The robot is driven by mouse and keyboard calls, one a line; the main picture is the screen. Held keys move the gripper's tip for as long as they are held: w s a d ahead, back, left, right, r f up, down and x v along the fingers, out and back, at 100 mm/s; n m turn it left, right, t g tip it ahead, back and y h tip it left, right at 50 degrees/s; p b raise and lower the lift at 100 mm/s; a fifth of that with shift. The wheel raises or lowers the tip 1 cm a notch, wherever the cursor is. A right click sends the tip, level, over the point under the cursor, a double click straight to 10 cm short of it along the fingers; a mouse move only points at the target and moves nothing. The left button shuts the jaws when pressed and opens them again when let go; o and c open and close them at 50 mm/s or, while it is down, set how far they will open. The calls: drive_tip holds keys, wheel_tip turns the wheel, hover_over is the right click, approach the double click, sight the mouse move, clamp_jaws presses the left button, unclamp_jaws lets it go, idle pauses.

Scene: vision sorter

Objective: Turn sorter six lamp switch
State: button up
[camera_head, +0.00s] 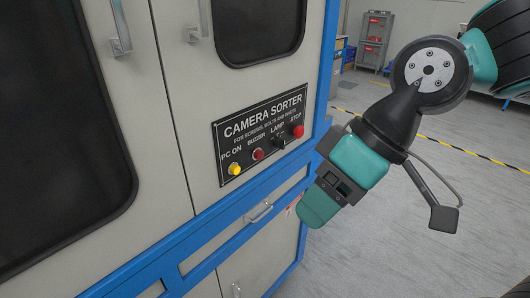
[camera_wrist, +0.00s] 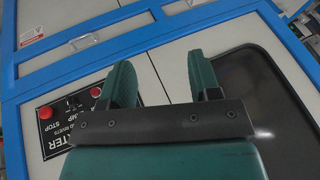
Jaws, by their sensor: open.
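The black camera sorter panel (camera_head: 262,112) is on the front of a grey and blue cabinet. Its black lamp switch (camera_head: 279,143) sits between the red buzzer button (camera_head: 257,154) and the red stop button (camera_head: 298,131). My gripper (camera_head: 318,208) is to the right of and below the panel in the head view, apart from it. In the wrist view my gripper (camera_wrist: 163,82) is open and empty, its two teal fingers spread. The panel (camera_wrist: 62,125) shows at the left there, partly hidden by my gripper.
A yellow PC-on button (camera_head: 235,169) is at the panel's left end. A drawer handle (camera_head: 260,213) sticks out below, and door handles (camera_head: 119,28) above. Open grey floor (camera_head: 420,220) lies to the right, with shelves (camera_head: 374,40) far back.

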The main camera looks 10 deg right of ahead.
drive_tip(key=w+f+n+t+y+b, duration=0.1)
drive_tip(key=w+f+t+y+b, duration=0.15)
drive_tip(key=w+f+b, duration=0.5)
drive_tip(key=m+t+y+b, duration=0.2)
drive_tip(key=t+b, duration=0.9)
drive_tip(key=b, duration=0.3)
approach(281, 144)
drive_tip(key=p+x, duration=0.6)
drive_tip(key=x, duration=0.3)
drive_tip(key=shift+w+d, duration=0.2)
drive_tip(key=shift+r, duration=0.1)
drive_tip(key=c, duration=0.9)
